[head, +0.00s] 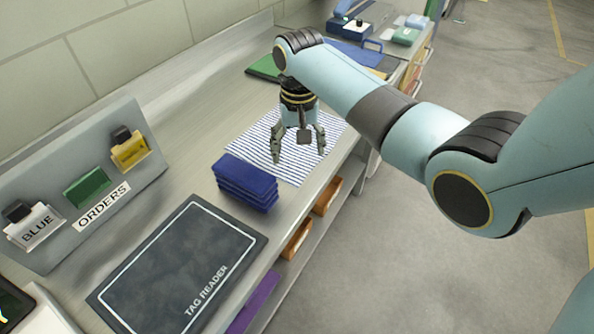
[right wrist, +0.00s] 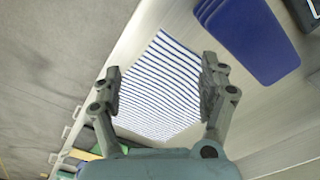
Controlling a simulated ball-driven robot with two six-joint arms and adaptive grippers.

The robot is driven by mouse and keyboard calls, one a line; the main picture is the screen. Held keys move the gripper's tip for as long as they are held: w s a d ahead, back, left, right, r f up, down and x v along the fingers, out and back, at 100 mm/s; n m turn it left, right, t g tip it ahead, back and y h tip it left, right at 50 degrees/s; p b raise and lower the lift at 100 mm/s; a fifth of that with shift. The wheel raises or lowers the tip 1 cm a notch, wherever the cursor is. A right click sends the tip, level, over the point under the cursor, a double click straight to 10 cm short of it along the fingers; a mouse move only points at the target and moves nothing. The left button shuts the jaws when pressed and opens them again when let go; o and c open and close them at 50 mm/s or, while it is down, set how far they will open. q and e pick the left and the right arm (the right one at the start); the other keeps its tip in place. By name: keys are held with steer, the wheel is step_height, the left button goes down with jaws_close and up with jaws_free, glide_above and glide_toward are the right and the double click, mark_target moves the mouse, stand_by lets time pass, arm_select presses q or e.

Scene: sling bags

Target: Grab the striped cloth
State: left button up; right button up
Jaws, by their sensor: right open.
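The striped cloth (head: 243,143) is white with blue stripes and lies flat on the grey counter, beyond a blue folded stack. My right gripper (head: 298,157) is open and points down over the cloth, hiding part of it. In the right wrist view the cloth (right wrist: 162,85) shows between the two spread fingers of the gripper (right wrist: 160,90), with nothing held. I cannot tell the exact height of the fingertips above the cloth. My left gripper is not in view.
A blue folded stack (head: 246,183) lies beside the cloth's near edge and shows in the right wrist view (right wrist: 247,40). A dark tag reader mat (head: 180,265) lies nearer. An orders stand (head: 85,190) is at left. A green item (head: 264,68) lies behind.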

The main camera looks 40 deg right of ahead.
mark_target(298, 183)
steer(key=shift+w+f, duration=0.2)
steer(key=shift+f, duration=0.45)
steer(key=shift+w+f, duration=0.2)
steer(key=shift+f, duration=0.4)
step_height(298, 183, down, 6)
steer(key=b, duration=0.5)
steer(key=shift+r, duration=0.25)
steer(key=shift+f, duration=0.3)
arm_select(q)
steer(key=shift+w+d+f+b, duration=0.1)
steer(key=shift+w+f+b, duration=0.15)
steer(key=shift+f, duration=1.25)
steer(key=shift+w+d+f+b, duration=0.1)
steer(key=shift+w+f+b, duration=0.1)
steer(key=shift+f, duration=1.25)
arm_select(e)
steer(key=shift+f, duration=0.7)
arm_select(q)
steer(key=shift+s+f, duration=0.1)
arm_select(e)
steer(key=shift+f, duration=0.1)
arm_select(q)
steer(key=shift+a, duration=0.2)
arm_select(e)
steer(key=shift+s+f, duration=0.15)
steer(key=shift+s, duration=0.1)
jaws_close()
